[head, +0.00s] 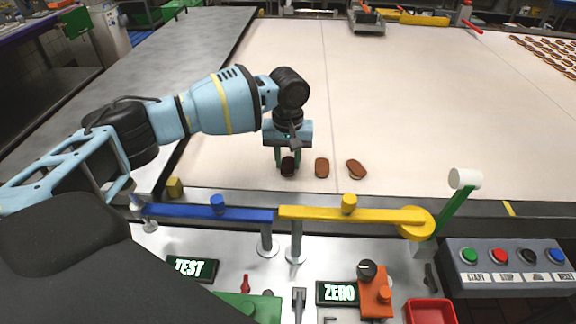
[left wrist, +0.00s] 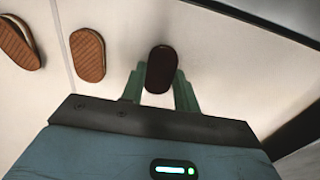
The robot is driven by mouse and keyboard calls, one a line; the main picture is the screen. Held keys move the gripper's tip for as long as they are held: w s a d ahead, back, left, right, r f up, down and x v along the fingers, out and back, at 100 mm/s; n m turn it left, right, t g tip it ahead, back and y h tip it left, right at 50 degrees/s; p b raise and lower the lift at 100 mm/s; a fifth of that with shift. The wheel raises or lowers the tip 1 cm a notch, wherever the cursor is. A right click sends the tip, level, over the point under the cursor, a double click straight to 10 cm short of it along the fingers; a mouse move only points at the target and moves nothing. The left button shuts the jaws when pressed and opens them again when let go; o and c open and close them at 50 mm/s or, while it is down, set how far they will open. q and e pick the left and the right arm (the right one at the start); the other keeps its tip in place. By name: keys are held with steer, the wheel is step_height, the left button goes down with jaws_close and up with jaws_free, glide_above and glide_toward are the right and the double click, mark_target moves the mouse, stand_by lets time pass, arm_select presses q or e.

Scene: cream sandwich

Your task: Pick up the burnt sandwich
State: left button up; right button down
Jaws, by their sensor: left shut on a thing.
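The burnt sandwich (head: 288,167) is a dark, nearly black-brown oval on the white conveyor surface. My left gripper (head: 288,161) points down over it with its green fingers on either side, shut on it. In the left wrist view the burnt sandwich (left wrist: 161,69) sits between the two green fingertips (left wrist: 160,85). I cannot tell whether it is lifted off the surface. Two lighter brown sandwiches lie to its right in the head view, one close by (head: 322,168) and one farther right (head: 357,169). My right gripper is not in view.
A blue bar (head: 180,213) and a yellow bar (head: 325,215) run along the near edge of the white belt (head: 400,110). A button panel (head: 510,262) and red bin (head: 430,311) stand at the near right. Many sandwiches lie at the far right. The middle of the belt is clear.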

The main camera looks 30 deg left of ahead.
mark_target(288, 164)
arm_select(q)
step_height(288, 164, up, 10)
steer(key=shift+p, duration=0.4)
stand_by(0.3)
